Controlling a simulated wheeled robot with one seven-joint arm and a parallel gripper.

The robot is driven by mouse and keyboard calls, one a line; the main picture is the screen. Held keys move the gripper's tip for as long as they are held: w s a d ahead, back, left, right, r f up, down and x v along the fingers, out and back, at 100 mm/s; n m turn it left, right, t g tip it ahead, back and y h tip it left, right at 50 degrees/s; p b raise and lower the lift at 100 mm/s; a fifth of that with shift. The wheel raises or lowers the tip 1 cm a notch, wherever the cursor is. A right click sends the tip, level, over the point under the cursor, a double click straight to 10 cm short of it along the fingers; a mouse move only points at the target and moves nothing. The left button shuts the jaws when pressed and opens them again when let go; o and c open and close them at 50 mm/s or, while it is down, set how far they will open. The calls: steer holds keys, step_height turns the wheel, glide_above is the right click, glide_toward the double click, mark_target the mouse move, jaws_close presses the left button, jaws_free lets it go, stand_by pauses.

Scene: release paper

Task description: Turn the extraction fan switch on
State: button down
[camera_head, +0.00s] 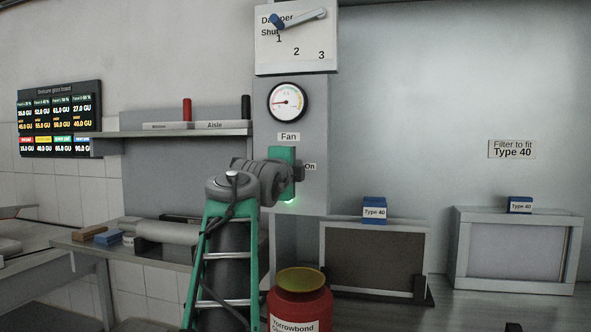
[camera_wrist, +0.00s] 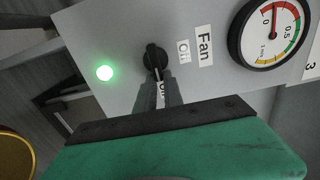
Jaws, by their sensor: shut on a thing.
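The fan switch (camera_wrist: 153,56) is a black rotary knob on the grey panel, between an "Off" label and a glowing green lamp (camera_wrist: 104,73) in the wrist view. My gripper (camera_wrist: 157,92) is shut on its handle, which points towards the partly covered "On" label. In the head view my gripper (camera_head: 297,172) is at the panel below the "Fan" label (camera_head: 289,137) and hides the switch. The green lamp glow (camera_head: 289,198) shows just under my gripper.
A round gauge (camera_head: 288,102) and a damper lever (camera_head: 300,18) are above on the same column. A shelf (camera_head: 170,133) with a red and a black marker is left. A red tub (camera_head: 300,305) stands below. Framed filters (camera_head: 375,228) stand on the right.

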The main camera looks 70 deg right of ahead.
steer(key=shift+w+f, duration=0.2)
steer(key=c, duration=1.5)
jaws_free()
steer(key=shift+w, duration=0.1)
steer(key=shift+o, duration=0.2)
steer(key=shift+d, duration=0.15)
steer(key=shift+r, duration=0.1)
steer(key=s+a, duration=0.1)
steer(key=a, duration=0.7)
steer(key=shift+s+b, duration=0.25)
steer(key=shift+b, duration=0.15)
